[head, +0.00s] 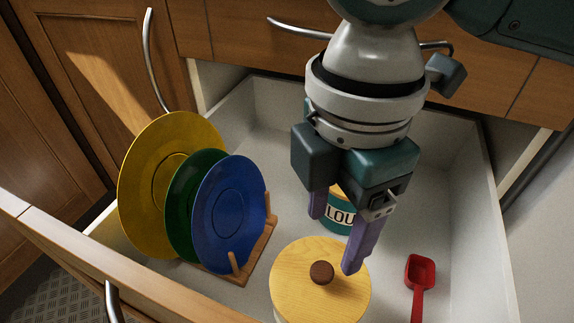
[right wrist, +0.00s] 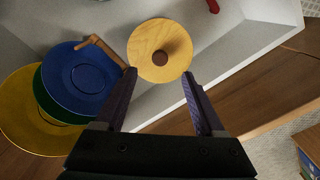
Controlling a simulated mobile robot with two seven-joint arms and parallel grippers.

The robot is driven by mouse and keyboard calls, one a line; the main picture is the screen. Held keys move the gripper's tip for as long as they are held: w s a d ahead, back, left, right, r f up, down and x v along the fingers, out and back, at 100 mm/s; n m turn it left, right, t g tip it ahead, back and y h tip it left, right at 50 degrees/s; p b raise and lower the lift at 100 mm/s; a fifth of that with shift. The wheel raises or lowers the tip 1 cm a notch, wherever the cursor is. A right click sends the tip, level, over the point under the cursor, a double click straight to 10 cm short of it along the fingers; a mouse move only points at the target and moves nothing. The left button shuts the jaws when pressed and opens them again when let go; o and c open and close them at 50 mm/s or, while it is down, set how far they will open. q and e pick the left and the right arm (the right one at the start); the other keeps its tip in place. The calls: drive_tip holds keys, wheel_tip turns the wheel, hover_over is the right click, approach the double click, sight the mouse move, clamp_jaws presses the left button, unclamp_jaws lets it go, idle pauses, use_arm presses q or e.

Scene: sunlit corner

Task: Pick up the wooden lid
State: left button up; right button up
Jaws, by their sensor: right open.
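The wooden lid (head: 318,292) is round and light yellow, with a dark brown knob (head: 322,272) at its middle. It sits on top of a pale container in the open drawer, at the bottom of the head view. In the right wrist view the lid (right wrist: 146,63) lies just ahead of the fingertips, a little left of the middle. My right gripper (head: 338,235) is open and empty, its purple fingers pointing down over the drawer near the lid's far side. In the wrist view the gripper (right wrist: 160,76) has its fingers apart, with the knob between their lines. My left gripper is not in view.
A wooden rack (head: 262,243) on the left holds a yellow plate (head: 135,180), a green plate (head: 179,215) and a blue plate (head: 228,212). A teal labelled canister (head: 337,217) stands partly hidden behind my right gripper. A red scoop (head: 420,275) lies at right. The drawer walls enclose everything.

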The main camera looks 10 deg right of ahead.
sight(323, 270)
wheel_tip(323, 270, down, 3)
drive_tip(key=shift+s+b, duration=0.15)
drive_tip(key=shift+b, duration=0.35)
wheel_tip(323, 270, down, 5)
drive_tip(key=b, duration=0.3)
drive_tip(key=shift+a+f, duration=0.1)
drive_tip(key=shift+a, duration=0.05)
drive_tip(key=shift+c, duration=0.3)
drive_tip(key=shift+c, duration=0.7)
clamp_jaws()
